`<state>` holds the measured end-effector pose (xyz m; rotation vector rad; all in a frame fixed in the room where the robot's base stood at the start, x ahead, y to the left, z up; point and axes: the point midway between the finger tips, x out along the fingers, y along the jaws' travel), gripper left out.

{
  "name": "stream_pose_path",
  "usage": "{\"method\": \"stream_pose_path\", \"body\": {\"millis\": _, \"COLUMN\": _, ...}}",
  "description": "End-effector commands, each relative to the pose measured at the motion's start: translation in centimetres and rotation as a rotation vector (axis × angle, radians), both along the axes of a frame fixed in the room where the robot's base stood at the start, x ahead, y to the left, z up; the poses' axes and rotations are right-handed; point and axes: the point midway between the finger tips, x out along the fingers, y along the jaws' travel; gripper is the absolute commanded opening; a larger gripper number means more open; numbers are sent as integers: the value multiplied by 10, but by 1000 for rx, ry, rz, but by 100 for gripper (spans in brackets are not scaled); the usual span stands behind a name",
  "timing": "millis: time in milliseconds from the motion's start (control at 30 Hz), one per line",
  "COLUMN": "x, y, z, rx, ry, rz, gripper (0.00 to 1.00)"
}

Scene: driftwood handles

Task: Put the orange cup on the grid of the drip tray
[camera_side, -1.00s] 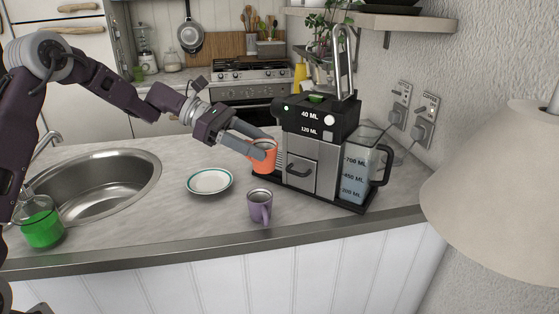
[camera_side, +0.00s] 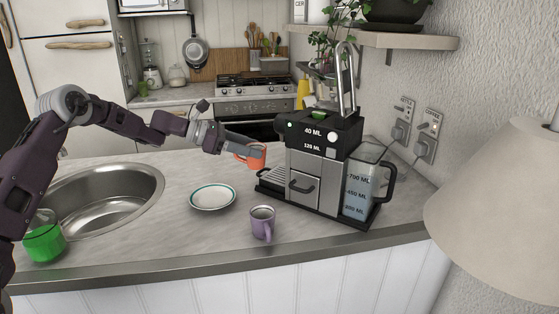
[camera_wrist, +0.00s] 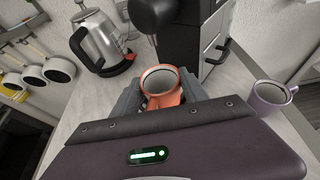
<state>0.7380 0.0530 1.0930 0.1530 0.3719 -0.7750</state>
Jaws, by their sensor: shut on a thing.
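My gripper (camera_side: 248,152) is shut on the orange cup (camera_side: 256,160). In the side view the cup is upright and appears held above the counter, left of the coffee machine (camera_side: 318,160). The drip tray (camera_side: 273,178) sticks out at the machine's left foot, with its slatted grid bare. The cup appears apart from it, up and to the left. In the wrist view the orange cup (camera_wrist: 160,88) sits between the fingers, its open mouth showing and the machine (camera_wrist: 200,45) behind it. The drip tray is not clear in that view.
A lilac mug (camera_side: 262,222) stands in front of the machine, and a white saucer (camera_side: 212,197) lies left of it. A kettle (camera_wrist: 95,40) shows in the wrist view.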

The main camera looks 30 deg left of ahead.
Motion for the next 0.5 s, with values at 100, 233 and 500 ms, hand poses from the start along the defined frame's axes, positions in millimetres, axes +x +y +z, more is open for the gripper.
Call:
{"method": "stream_pose_path", "body": {"millis": 100, "x": 25, "y": -27, "z": 0, "rx": 1, "ry": -3, "rz": -4, "gripper": 6}}
{"method": "stream_pose_path", "body": {"millis": 233, "x": 44, "y": -44, "z": 0, "rx": 2, "ry": -2, "rz": -1, "gripper": 6}}
{"method": "stream_pose_path", "body": {"millis": 500, "x": 57, "y": -58, "z": -12, "rx": -1, "ry": 4, "rz": 1, "gripper": 6}}
